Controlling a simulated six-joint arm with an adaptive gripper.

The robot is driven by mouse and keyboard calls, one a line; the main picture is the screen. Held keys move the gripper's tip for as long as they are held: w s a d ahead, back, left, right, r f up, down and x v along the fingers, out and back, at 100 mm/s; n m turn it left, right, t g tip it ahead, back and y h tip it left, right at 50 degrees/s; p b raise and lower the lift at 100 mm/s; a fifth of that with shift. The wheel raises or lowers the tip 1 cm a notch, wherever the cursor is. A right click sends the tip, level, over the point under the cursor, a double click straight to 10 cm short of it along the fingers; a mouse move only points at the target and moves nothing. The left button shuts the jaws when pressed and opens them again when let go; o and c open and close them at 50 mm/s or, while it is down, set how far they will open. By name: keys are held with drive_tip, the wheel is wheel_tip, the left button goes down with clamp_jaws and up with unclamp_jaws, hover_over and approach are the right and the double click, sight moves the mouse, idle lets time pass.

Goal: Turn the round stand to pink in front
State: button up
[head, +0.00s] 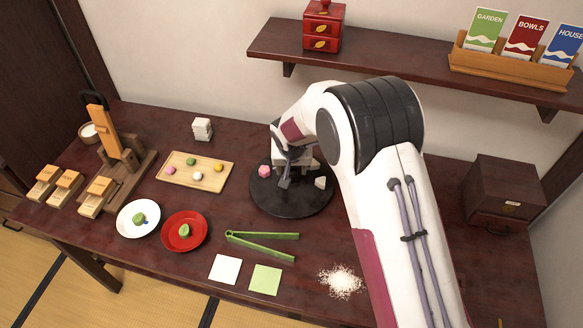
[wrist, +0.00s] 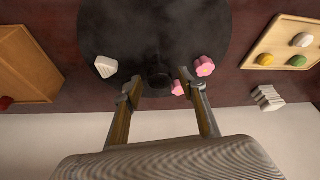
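The round stand (head: 298,206) is a dark disc on the table, and it also fills the upper middle of the wrist view (wrist: 155,30). A pink flower-shaped sweet (head: 264,171) is at its left edge in the head view, on the right in the wrist view (wrist: 204,66). A smaller pink piece (wrist: 178,88) is beside my right-hand finger. A white ridged sweet (head: 320,183) is at the opposite side (wrist: 105,67). My gripper (wrist: 158,84) is open over the stand, its fingers apart on either side of a dark central knob (wrist: 160,79). Contact cannot be told.
A wooden tray of small sweets (head: 174,178) lies left of the stand. Green tongs (head: 262,245), a red plate (head: 198,242) and a white plate (head: 127,222) lie in front. A dark box (head: 500,190) stands right. A shelf (head: 390,65) runs above behind.

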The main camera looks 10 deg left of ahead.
clamp_jaws()
drive_tip(key=shift+d+n+g+y, duration=0.1)
drive_tip(key=shift+n+g+y, duration=0.4)
drive_tip(key=shift+n, duration=1.6)
drive_tip(key=shift+w+d+n+g+y, duration=0.1)
drive_tip(key=shift+n+g+y, duration=0.4)
drive_tip(key=shift+n, duration=1.4)
drive_tip(key=shift+n+y, duration=0.3)
drive_tip(key=shift+n, duration=0.1)
drive_tip(key=shift+w+n+g+y, duration=0.15)
drive_tip(key=shift+n+g, duration=0.25)
drive_tip(key=shift+n, duration=0.7)
drive_tip(key=shift+n+g+y, duration=0.15)
drive_tip(key=shift+n+g, duration=0.25)
drive_tip(key=shift+n, duration=0.7)
drive_tip(key=shift+w+n+g, duration=0.1)
drive_tip(key=shift+n+g, duration=0.5)
drive_tip(key=shift+n, duration=1.6)
